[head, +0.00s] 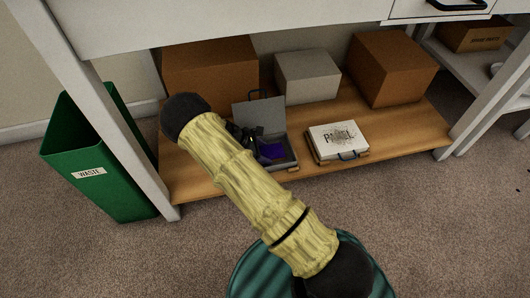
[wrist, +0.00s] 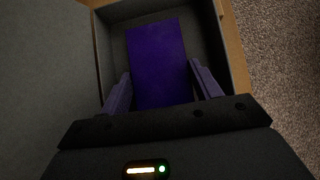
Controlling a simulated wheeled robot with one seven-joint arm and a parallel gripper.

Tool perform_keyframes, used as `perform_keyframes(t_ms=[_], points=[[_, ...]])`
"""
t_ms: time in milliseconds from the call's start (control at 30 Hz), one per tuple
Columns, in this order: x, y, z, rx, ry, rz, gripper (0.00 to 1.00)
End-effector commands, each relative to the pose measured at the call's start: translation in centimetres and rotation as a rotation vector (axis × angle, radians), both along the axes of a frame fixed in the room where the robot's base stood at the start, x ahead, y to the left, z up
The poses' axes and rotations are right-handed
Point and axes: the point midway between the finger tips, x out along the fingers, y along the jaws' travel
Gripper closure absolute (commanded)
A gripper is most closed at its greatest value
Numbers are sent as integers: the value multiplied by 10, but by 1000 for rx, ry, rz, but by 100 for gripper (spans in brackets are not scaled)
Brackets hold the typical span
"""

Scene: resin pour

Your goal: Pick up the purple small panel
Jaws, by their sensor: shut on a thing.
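The purple small panel (head: 271,151) is in the open grey case (head: 292,158) on the low wooden shelf. In the wrist view the panel (wrist: 158,60) is a flat purple rectangle between the two fingers of my gripper (wrist: 161,92). My gripper is shut on it, one finger at each side of its near part. The case walls (wrist: 232,50) surround the panel in the wrist view. In the head view my arm hides part of the case, and the gripper (head: 250,143) shows only as a dark shape. I cannot tell whether the panel touches the case floor.
The case's raised lid (head: 258,113) stands behind the gripper. A closed white case (head: 338,138) lies to the right. Brown boxes (head: 392,68) and a grey box (head: 307,77) stand behind. A table leg (head: 110,110) and a green waste bin (head: 95,150) are on the left.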

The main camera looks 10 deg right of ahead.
Motion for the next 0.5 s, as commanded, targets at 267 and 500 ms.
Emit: perform_keyframes(t_ms=[267,500], points=[[2,0,32,3,-5,-1,62],[2,-1,76,2,-6,-2,62]])
